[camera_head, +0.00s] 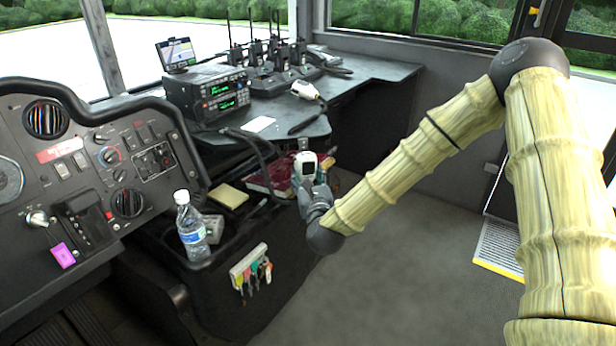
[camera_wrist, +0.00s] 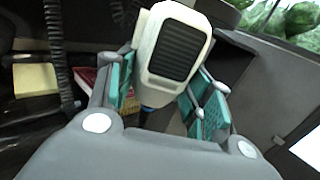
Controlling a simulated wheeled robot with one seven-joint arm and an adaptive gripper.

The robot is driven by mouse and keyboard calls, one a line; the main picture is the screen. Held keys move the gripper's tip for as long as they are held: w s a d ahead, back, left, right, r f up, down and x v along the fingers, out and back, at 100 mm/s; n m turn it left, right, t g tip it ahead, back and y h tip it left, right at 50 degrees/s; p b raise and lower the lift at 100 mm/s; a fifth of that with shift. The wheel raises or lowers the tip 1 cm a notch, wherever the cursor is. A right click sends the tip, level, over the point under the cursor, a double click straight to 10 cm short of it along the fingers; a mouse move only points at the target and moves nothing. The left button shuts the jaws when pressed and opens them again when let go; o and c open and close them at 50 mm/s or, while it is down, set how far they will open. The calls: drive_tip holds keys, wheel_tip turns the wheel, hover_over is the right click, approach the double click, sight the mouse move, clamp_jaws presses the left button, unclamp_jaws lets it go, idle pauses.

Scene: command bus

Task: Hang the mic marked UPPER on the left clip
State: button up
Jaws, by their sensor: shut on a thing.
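My gripper (camera_head: 309,182) is shut on a white hand mic (camera_head: 305,162) with a dark grille, in front of the desk edge. In the wrist view the mic (camera_wrist: 174,48) stands between the teal finger pads of my gripper (camera_wrist: 165,85), its grille facing the camera. No UPPER label can be read on it. A second white mic (camera_head: 305,90) lies on the desk, up and behind my gripper. A small light metal piece (camera_head: 303,144) shows at the desk edge just above the held mic; I cannot tell whether it is a clip or which one.
Two stacked radios (camera_head: 207,92) and several handheld radios (camera_head: 270,62) stand on the dark desk (camera_head: 385,71). A coiled cord (camera_wrist: 58,45) hangs nearby. The floor (camera_head: 405,240) to the right is clear.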

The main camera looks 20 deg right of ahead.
drive_tip(key=o, duration=1)
